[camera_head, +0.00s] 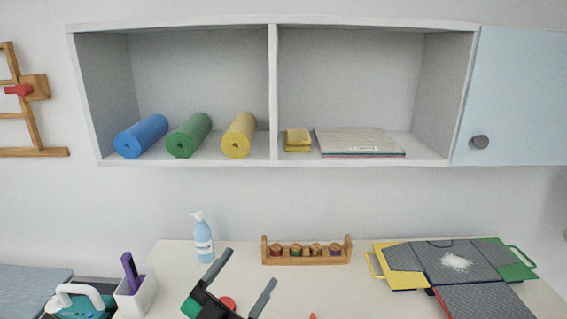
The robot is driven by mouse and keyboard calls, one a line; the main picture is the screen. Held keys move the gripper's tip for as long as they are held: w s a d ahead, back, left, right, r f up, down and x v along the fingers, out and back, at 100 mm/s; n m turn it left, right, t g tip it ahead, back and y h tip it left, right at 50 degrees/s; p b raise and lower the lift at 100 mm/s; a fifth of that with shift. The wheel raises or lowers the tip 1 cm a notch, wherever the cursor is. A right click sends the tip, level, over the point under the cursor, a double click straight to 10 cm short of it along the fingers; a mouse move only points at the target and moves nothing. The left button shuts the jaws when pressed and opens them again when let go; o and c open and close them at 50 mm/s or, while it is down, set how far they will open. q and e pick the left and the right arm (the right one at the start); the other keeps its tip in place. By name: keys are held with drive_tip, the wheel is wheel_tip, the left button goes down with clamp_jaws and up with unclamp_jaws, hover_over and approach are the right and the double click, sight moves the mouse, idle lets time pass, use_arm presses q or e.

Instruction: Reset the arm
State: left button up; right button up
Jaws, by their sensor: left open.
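My left gripper (239,274) shows at the bottom middle of the head view, over the white table. Its two dark fingers are spread apart and nothing sits between the tips. A red round thing (228,303) shows low between the fingers, partly hidden, and I cannot tell what it is. My right gripper is not in view.
The table (365,290) holds a soap bottle (203,240), a wooden toy rack (306,252), grey-topped boards (455,265) and a white cup (137,295). Above is a shelf (272,95) with blue (141,137), green (189,136) and yellow (239,136) rolls.

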use_arm(q)
drive_tip(key=s+a+f+n+g+y, duration=0.2)
drive_tip(key=a+f+n+g+y, duration=0.1)
drive_tip(key=a+f+n+y, duration=0.55)
drive_tip(key=s+a+f+n+g+y, duration=0.25)
drive_tip(key=a+f+y, duration=0.45)
drive_tip(key=f, duration=0.4)
drive_tip(key=s+f+m+g, duration=0.1)
drive_tip(key=s+f+g, duration=0.45)
drive_tip(key=s, duration=0.35)
drive_tip(key=s+f+m+g, duration=0.1)
drive_tip(key=s+f+g, duration=0.4)
drive_tip(key=s, duration=0.5)
drive_tip(key=s+f+x, duration=0.1)
drive_tip(key=s+x, duration=0.3)
drive_tip(key=x, duration=1.2)
drive_tip(key=s+d+f+x, duration=0.1)
drive_tip(key=s+x, duration=0.2)
drive_tip(key=x, duration=1.3)
drive_tip(key=s+a+f, duration=0.2)
drive_tip(key=s+f, duration=0.7)
drive_tip(key=s+a+f+g, duration=0.1)
drive_tip(key=s+a+f, duration=0.1)
drive_tip(key=s+f, duration=0.7)
drive_tip(key=shift+s+f+g, duration=0.3)
drive_tip(key=shift+s+f, duration=0.05)
drive_tip(key=shift+s, duration=0.15)
